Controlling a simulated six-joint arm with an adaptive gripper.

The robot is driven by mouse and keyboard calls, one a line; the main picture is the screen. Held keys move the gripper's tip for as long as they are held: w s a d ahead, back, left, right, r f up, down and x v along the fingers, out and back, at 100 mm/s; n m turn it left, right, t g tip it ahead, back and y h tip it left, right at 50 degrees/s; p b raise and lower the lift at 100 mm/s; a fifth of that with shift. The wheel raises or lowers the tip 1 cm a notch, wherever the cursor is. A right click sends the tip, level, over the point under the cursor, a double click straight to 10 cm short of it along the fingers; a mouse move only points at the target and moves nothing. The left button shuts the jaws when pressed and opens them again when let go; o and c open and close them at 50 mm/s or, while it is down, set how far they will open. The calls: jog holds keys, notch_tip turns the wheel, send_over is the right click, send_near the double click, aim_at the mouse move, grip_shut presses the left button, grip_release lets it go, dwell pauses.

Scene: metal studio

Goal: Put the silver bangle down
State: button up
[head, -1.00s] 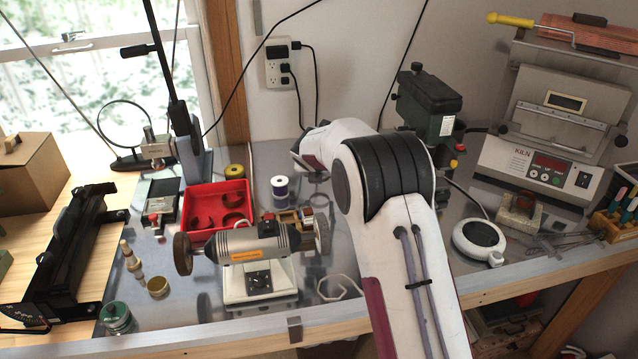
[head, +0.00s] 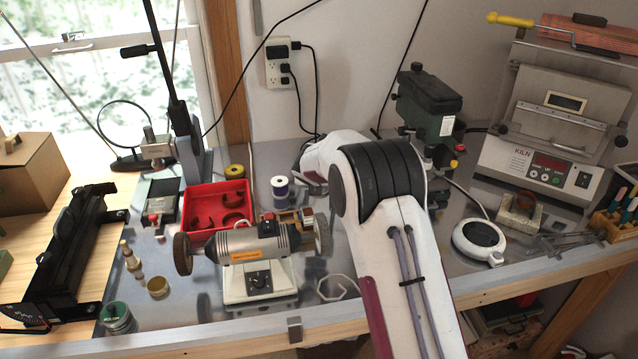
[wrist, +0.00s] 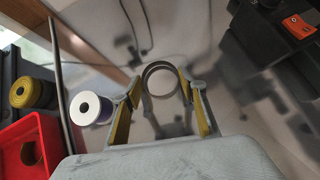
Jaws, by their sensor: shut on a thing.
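The silver bangle (wrist: 160,66) shows in the wrist view as a thin ring, held upright between the two fingertips. My gripper (wrist: 161,86) is shut on it, with yellow pads along the inner sides of the fingers. The bangle appears close to or above the grey bench top; I cannot tell whether it touches. In the head view my arm hides the gripper and the bangle.
A red tray (head: 189,228) with copper-coloured rings, a blue-and-white spool (head: 280,188) and a yellow spool (head: 235,171) stand left of my arm. A polishing motor (head: 255,245) stands in front. The drill press (head: 430,105) and kiln (head: 550,120) are right.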

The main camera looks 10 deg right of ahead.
jog(key=shift+f, duration=0.1)
jog(key=o, duration=1.2)
jog(key=shift+s+r, duration=0.2)
jog(key=shift+r, duration=0.2)
jog(key=v, duration=1.1)
jog(key=shift+s, duration=0.2)
jog(key=shift+a, duration=0.1)
jog(key=shift+r, duration=0.15)
